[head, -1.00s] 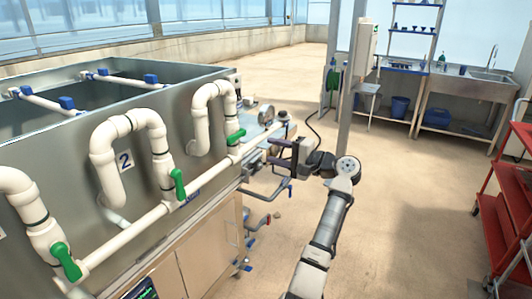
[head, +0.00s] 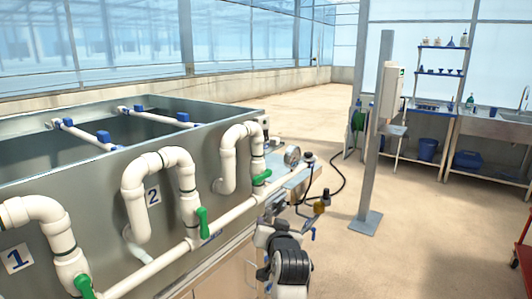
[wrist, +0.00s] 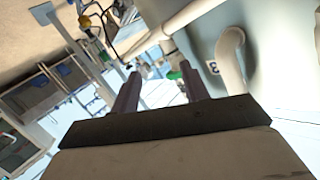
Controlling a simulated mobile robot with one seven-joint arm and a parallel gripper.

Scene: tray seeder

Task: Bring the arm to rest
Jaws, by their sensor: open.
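In the wrist view my gripper (wrist: 160,71) is open, its two dark fingers apart with nothing between them. Beyond the fingers a white pipe (wrist: 230,62), a green part and a pale panel show in a tilted view. In the head view my arm (head: 288,264) stands folded at the lower middle, beside the right end of the grey tank (head: 90,200). The fingers are hard to make out there, so I cannot tell their exact distance from the pipes.
White pipes (head: 157,165) with green valve handles (head: 202,222) run along the tank front. A metal post (head: 378,130) stands to the right, with a dark hose on the floor near it. A sink bench (head: 490,130) is at the back right. The floor (head: 400,235) between is open.

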